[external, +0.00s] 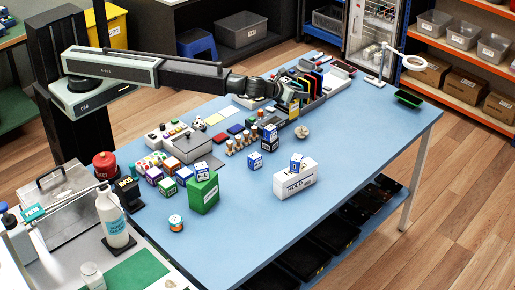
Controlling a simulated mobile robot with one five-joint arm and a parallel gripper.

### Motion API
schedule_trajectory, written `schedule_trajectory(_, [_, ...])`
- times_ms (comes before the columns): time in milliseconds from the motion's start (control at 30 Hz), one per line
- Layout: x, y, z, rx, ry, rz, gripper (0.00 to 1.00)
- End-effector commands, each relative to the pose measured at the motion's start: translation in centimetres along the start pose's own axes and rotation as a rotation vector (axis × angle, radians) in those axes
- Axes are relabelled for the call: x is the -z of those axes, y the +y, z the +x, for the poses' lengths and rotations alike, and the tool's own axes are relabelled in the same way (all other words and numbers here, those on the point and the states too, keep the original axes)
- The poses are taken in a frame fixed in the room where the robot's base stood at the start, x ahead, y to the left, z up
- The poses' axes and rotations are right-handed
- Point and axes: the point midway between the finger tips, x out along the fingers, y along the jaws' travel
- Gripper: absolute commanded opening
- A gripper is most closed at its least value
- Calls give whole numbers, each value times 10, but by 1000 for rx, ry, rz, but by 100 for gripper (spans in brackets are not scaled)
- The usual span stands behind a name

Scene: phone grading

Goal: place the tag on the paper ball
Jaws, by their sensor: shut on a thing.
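The paper ball (302,131) is a small crumpled beige lump on the blue table, right of the middle. My gripper (291,101) is above and slightly left of the paper ball, in front of a rack of upright coloured items. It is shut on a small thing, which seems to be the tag. The gripper and the ball look apart.
A dark rack (312,84) of coloured upright items stands close behind my gripper. Small blue-and-white boxes (255,161) and a white carton (295,179) stand nearer the front. A green box (203,193) is at left. The table right of the ball is clear.

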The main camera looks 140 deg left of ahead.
Motion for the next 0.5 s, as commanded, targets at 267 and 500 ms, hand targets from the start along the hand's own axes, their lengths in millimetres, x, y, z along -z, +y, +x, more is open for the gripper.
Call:
schedule_trajectory(267, [-6, -18, 17, 0, 0, 0, 0])
schedule_trajectory(500, [16, -24, 33, 0, 0, 0, 0])
